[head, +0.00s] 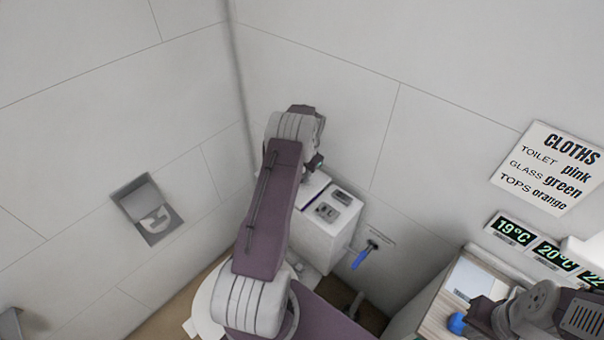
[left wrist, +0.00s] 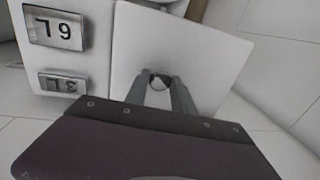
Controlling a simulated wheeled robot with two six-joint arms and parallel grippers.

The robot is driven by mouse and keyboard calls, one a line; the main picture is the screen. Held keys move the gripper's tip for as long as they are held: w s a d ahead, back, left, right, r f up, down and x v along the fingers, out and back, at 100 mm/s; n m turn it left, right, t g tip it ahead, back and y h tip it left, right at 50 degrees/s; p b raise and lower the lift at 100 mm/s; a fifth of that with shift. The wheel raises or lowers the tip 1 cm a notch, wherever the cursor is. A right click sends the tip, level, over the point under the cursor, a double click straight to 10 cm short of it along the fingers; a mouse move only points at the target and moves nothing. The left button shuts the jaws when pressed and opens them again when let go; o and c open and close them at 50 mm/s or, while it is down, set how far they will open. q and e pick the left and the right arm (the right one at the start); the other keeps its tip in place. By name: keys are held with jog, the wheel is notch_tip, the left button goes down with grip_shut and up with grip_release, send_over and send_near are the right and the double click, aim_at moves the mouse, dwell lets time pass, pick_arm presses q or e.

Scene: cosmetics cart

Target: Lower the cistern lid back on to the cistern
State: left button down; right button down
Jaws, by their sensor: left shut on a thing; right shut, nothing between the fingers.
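The white cistern (head: 318,238) stands in the corner, partly hidden behind my left arm in the head view. The white cistern lid (head: 312,188) is at the left of its top, with a dark strip along its near edge. I cannot tell how far the lid is above the cistern. In the left wrist view the lid (left wrist: 205,55) is a plain white panel. My left gripper (left wrist: 160,84) is shut on its small round knob (left wrist: 160,81). In the head view that gripper is mostly hidden by the arm. My right gripper (head: 476,316) is shut and empty at the lower right.
A blue-handled thing (head: 364,255) hangs on the wall to the right. A counter (head: 437,312) with a blue round thing (head: 456,323) is by my right gripper. A recessed paper holder (head: 148,209) is in the left wall.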

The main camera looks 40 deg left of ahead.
pick_arm(q)
jog(key=shift+f+b, duration=0.55)
jog(key=shift+f, duration=0.3)
pick_arm(e)
jog(key=shift+f, duration=0.55)
pick_arm(q)
jog(key=c, duration=1)
grip_release()
notch_tip(320, 180, up, 9)
jog(key=d, duration=0.1)
jog(key=shift+d+b, duration=0.2)
jog(key=shift+b, duration=0.15)
pick_arm(e)
jog(key=shift+f, duration=0.35)
pick_arm(q)
jog(key=shift+s, duration=0.1)
